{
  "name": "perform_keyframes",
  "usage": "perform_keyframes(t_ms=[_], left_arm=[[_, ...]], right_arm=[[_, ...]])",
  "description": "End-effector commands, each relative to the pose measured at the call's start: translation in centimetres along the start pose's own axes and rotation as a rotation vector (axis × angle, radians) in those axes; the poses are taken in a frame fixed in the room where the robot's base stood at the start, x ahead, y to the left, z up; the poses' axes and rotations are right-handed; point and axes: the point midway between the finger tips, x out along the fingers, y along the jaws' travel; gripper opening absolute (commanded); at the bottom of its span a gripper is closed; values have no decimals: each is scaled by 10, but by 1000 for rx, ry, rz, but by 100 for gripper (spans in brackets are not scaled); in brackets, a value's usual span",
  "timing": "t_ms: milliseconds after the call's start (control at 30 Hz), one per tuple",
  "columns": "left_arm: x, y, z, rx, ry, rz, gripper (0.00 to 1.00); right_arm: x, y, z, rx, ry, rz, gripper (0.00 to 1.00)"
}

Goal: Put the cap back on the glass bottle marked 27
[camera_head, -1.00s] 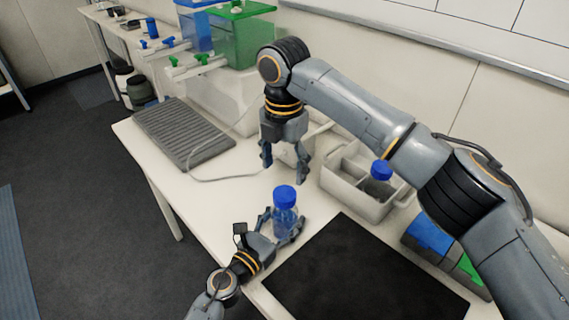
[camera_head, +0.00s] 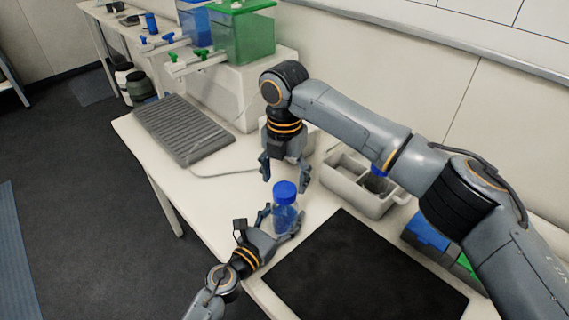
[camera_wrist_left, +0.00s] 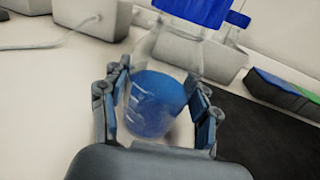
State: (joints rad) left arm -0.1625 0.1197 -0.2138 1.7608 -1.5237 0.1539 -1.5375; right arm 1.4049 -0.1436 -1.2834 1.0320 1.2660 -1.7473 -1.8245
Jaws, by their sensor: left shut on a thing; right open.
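A clear glass bottle (camera_head: 285,217) stands upright near the table's left front edge, with a blue cap (camera_head: 285,192) on its top. No number is readable on it. In the left wrist view the bottle (camera_wrist_left: 190,55) shows blue at its bottom, and the cap (camera_wrist_left: 203,10) is cut by the top edge. My left gripper (camera_head: 285,234) is shut around the bottle's lower body; its fingers (camera_wrist_left: 163,108) flank the glass. My right gripper (camera_head: 284,180) is open, pointing down, with its fingertips either side of and about level with or just above the cap. I cannot tell whether they touch it.
A black mat (camera_head: 365,272) lies right of the bottle. A grey divided bin (camera_head: 350,197) with a blue-topped item stands behind it. A ribbed grey pad (camera_head: 183,130) lies back left. Blue and green tanks (camera_head: 245,38) with taps stand at the back.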

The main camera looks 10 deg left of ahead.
Motion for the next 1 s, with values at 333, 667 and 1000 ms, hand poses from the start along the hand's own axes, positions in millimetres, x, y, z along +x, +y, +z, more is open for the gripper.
perform_keyframes(t_ms=[333, 667, 1000], left_arm=[[0, 0, 0, 0, -1, 0, 0], [0, 0, 0, 0, -1, 0, 0], [0, 0, 0, 0, -1, 0, 0]], right_arm=[[32, 0, 0, 0, 0, 0, 68], [33, 0, 0, 0, 0, 0, 56], [33, 0, 0, 31, 1, 1, 11]])
